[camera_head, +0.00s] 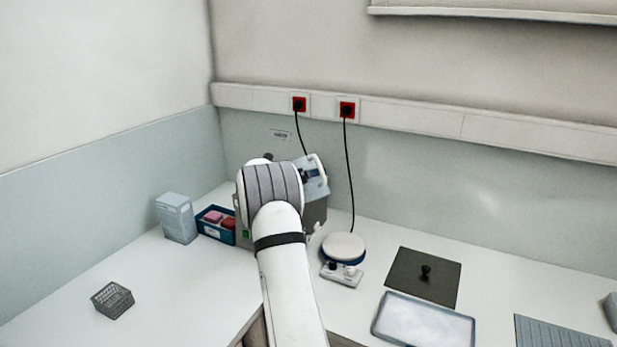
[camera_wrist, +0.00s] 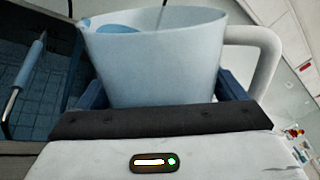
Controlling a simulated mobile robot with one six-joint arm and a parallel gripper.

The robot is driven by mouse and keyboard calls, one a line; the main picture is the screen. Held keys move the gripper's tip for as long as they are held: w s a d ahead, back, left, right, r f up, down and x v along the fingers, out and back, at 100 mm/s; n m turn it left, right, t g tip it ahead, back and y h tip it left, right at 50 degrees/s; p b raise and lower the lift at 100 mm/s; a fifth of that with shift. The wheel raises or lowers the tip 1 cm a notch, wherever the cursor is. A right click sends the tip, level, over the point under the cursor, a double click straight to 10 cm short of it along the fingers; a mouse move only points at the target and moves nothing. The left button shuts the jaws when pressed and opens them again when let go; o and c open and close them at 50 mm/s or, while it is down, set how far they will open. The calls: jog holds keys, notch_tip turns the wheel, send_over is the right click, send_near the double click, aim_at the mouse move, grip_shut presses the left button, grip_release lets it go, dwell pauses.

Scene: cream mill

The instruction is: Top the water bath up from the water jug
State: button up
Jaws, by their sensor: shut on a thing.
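The water jug (camera_wrist: 155,65) is a pale blue-white vessel with a handle on its right side in the wrist view. My gripper (camera_wrist: 163,92) is shut on it, with a blue finger at each side of its body. Some blue shows inside its rim; I cannot tell the water level. In the head view the jug (camera_head: 316,187) shows tilted beside my wrist, above the water bath (camera_head: 314,212). The bath is a grey box at the back, mostly hidden behind my arm. I cannot see any water flowing.
A blue crate (camera_head: 215,233) with pink and red things and a pale box (camera_head: 176,218) stand left of the bath. A round-topped plate device (camera_head: 343,247), dark mat (camera_head: 424,278) and tray (camera_head: 422,322) are right. A small grey basket (camera_head: 112,300) is front left.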

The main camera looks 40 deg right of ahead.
jog(key=shift+w+r+n+g+p, duration=0.15)
jog(key=shift+n+p, duration=0.3)
jog(key=shift+p, duration=0.65)
jog(key=shift+n+g+p, duration=0.15)
jog(key=shift+n+p, duration=0.3)
jog(key=shift+p, duration=0.6)
jog(key=shift+w+r+n+y, duration=0.1)
jog(key=shift+r+n+y, duration=0.2)
jog(key=shift+n, duration=0.7)
jog(key=shift+w+r+n+g, duration=0.3)
jog(key=shift+r+n+g, duration=0.25)
jog(key=shift+n, duration=0.35)
